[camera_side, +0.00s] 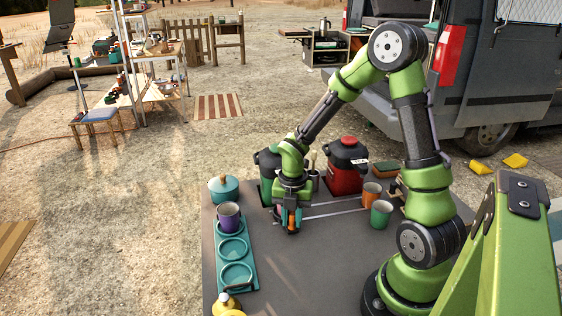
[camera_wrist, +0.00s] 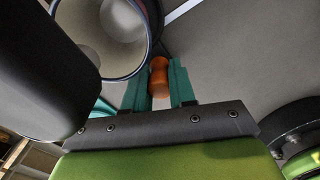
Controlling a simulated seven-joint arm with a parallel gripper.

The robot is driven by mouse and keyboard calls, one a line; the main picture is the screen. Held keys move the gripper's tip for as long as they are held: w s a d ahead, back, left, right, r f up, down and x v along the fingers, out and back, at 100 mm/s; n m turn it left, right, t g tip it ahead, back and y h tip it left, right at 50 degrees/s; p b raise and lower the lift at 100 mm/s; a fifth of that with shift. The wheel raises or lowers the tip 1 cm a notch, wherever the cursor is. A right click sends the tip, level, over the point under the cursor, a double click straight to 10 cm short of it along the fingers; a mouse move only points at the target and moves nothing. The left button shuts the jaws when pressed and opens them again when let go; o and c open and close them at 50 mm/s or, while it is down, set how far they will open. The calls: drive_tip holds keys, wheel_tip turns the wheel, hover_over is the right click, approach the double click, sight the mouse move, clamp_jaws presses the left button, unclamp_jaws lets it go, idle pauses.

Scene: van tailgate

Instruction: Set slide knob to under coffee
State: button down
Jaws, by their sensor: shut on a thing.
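My gripper (camera_side: 291,218) points down low over the grey table, in front of the dispensers. Its teal fingers, also in the wrist view (camera_wrist: 160,88), are shut on a small orange knob (camera_wrist: 159,72), which I take for the slide knob. A pale rail (camera_side: 338,214) runs along the table to the right of my gripper. A red dispenser (camera_side: 345,178) with a black lid stands behind the rail; its small label is unreadable. A dark green dispenser (camera_side: 265,163) stands to its left, partly hidden by my arm. I cannot tell which one is coffee.
A teal tray (camera_side: 249,258) with round recesses holds a purple mug (camera_side: 229,217) at its far end. A teal lidded pot (camera_side: 224,187) stands behind it. Orange (camera_side: 371,193) and green (camera_side: 381,215) cups stand right. A large cup (camera_wrist: 118,38) is close in the wrist view.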

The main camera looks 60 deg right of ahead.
drive_tip(key=shift+w+a, duration=0.25)
drive_tip(key=shift+w, duration=0.05)
drive_tip(key=c, duration=1.4)
unclamp_jaws()
drive_tip(key=o, duration=0.5)
drive_tip(key=shift+s, duration=0.1)
drive_tip(key=shift+d, duration=0.1)
wheel_tip(320, 180, up, 17)
